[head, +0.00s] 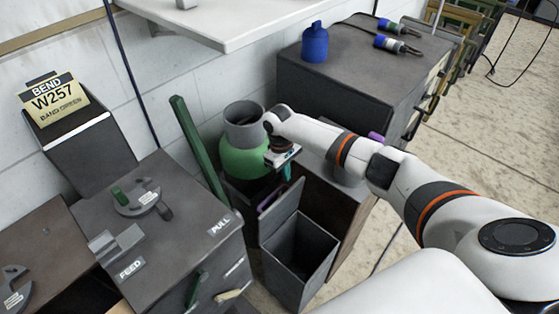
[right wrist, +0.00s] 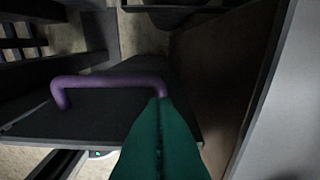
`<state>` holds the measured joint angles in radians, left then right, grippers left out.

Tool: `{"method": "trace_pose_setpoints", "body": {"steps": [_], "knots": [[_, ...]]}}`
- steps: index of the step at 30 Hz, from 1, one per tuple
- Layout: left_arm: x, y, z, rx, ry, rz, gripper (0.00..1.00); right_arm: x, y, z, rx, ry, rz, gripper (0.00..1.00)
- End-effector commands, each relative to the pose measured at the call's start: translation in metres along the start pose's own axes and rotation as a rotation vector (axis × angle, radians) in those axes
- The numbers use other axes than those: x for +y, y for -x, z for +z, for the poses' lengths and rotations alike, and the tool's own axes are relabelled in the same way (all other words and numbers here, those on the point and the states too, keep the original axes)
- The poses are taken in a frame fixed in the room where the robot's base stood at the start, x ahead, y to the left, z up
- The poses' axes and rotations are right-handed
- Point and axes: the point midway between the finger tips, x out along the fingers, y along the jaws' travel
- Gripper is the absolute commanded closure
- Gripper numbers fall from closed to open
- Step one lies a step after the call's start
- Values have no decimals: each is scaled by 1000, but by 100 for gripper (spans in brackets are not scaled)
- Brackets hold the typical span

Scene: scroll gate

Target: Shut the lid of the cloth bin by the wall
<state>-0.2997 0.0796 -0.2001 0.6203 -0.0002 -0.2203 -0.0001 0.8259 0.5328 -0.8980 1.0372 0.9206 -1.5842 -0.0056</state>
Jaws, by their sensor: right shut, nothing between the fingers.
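The cloth bin (head: 325,262) is a grey open-topped box standing on the floor in the lower middle of the head view. Its lid (head: 282,217) stands raised at the bin's back left side, so the inside shows dark. A purple handle (head: 270,198) is on the lid; it shows larger in the right wrist view (right wrist: 108,80). My right gripper (head: 287,172) is above the lid, near the handle. Its green fingers (right wrist: 160,102) are shut and empty, with their tips at the handle's right end. I cannot tell whether they touch it. My left gripper is out of view.
A grey machine with PULL and FEED labels (head: 180,215) stands close left of the bin. A brown-sided cabinet (head: 335,195) stands close right. Behind are a green and grey cylinder (head: 243,140) and a leaning green post (head: 198,150). Open floor (head: 490,130) lies at far right.

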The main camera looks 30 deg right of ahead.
Motion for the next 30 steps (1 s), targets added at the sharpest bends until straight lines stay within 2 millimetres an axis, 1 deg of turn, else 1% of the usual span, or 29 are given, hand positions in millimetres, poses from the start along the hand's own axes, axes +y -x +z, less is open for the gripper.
{"method": "trace_pose_setpoints", "body": {"steps": [1,6,17,20,25,30], "knots": [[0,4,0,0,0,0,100,-1,0,-6,2,0,-1,100],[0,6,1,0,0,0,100,0,-3,-15,1,0,0,100],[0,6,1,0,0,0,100,0,-4,-16,0,-1,0,100],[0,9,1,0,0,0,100,0,-3,-17,-5,-1,0,100],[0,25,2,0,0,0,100,0,-1,-28,-40,-1,1,100],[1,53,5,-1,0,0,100,0,-1,-48,-119,-1,2,100]]}}
